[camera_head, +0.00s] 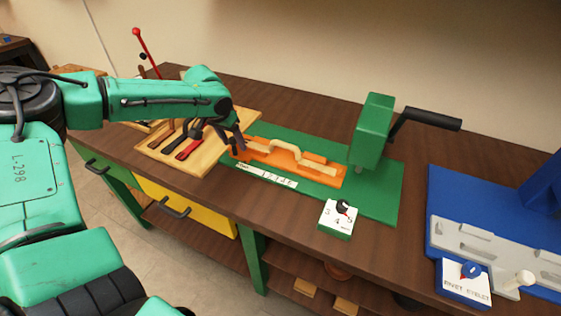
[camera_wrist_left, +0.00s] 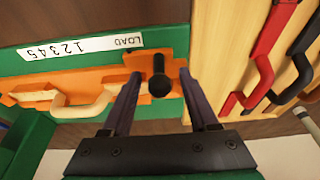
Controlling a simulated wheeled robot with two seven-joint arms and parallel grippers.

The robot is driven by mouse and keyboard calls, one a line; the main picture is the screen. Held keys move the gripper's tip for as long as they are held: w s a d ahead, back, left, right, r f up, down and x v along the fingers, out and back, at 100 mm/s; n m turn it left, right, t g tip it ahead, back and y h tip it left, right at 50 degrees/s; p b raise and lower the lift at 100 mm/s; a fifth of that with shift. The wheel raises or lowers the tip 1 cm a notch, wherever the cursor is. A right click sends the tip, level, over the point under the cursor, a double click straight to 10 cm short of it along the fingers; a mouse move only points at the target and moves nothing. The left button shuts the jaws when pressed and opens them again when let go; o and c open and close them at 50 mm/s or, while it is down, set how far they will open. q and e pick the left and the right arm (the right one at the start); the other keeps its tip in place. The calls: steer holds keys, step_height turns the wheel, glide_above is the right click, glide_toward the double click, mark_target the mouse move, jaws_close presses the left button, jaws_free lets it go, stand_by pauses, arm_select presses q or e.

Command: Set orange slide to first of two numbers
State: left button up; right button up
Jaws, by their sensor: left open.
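The orange slide (camera_head: 330,178) lies on a green base plate (camera_head: 385,200), with a pale wooden handle (camera_head: 285,146) on top. In front of it is a white number strip (camera_head: 267,176) marked LOAD and 1 to 5. My left gripper (camera_head: 238,147) is at the slide's left end. In the left wrist view, its open fingers (camera_wrist_left: 160,76) stand on either side of a dark round-headed peg (camera_wrist_left: 158,80) at the LOAD end of the orange slide (camera_wrist_left: 100,84). I cannot tell whether they touch it. The number strip (camera_wrist_left: 80,46) shows there too. My right gripper is not in view.
A green press (camera_head: 372,130) with a black handle rises behind the slide's right end. A white-topped dial box (camera_head: 337,218) stands in front. A wooden tool board (camera_head: 170,148) with red and black tools is left. A blue fixture (camera_head: 450,205) stands right.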

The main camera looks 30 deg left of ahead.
mark_target(259, 158)
arm_select(q)
steer(key=shift+r, duration=0.1)
steer(key=c, duration=0.9)
steer(key=shift+d, duration=3.7)
